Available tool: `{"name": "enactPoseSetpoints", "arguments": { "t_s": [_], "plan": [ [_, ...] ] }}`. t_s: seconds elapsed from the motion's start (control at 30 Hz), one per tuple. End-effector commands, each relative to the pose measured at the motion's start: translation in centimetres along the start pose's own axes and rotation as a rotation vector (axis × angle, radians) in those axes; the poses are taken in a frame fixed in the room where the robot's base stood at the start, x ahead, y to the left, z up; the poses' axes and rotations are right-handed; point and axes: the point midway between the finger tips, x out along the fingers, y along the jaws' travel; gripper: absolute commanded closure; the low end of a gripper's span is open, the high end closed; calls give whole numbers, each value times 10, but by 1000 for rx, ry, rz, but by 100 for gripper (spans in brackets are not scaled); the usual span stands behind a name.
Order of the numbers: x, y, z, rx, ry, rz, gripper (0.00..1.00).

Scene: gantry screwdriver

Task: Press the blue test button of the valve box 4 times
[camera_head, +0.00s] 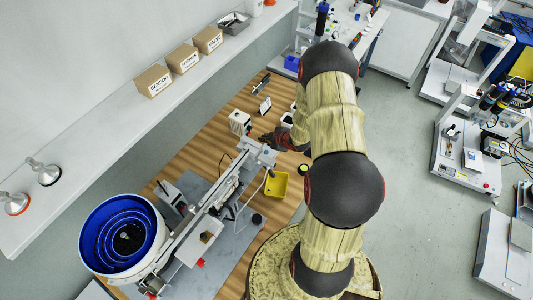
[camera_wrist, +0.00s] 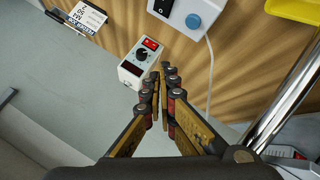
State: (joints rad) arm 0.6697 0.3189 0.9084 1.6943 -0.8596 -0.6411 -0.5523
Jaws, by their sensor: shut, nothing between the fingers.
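The valve box (camera_wrist: 180,10) is a white box at the top of the wrist view, cut off by the frame edge. It has a black switch and a round blue button (camera_wrist: 193,21) on its face. In the wrist view a gap of bench lies between the tips and the blue button. The button's face is not clear in the head view.
A small white controller (camera_wrist: 139,63) with a red display and black knob stands close left of the fingertips. A grey cable (camera_wrist: 209,65) runs from the valve box. A metal post (camera_wrist: 290,95) is at right, and a yellow bin (camera_head: 277,185) sits on the bench.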

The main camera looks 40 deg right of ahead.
Motion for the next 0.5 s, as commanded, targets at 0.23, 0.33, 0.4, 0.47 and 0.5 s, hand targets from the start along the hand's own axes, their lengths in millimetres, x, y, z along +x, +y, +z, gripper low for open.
{"name": "enactPoseSetpoints", "arguments": {
  "t_s": [0.23, 0.33, 0.4, 0.47, 0.5],
  "plan": [
    [26, -19, 19, 0, 0, -1, 100],
    [35, -26, 26, 0, 0, 0, 100],
    [41, -30, 30, 0, 0, 0, 100],
    [45, -32, 33, 0, 0, 0, 100],
    [46, -34, 34, 0, 0, 0, 100]
  ]
}}
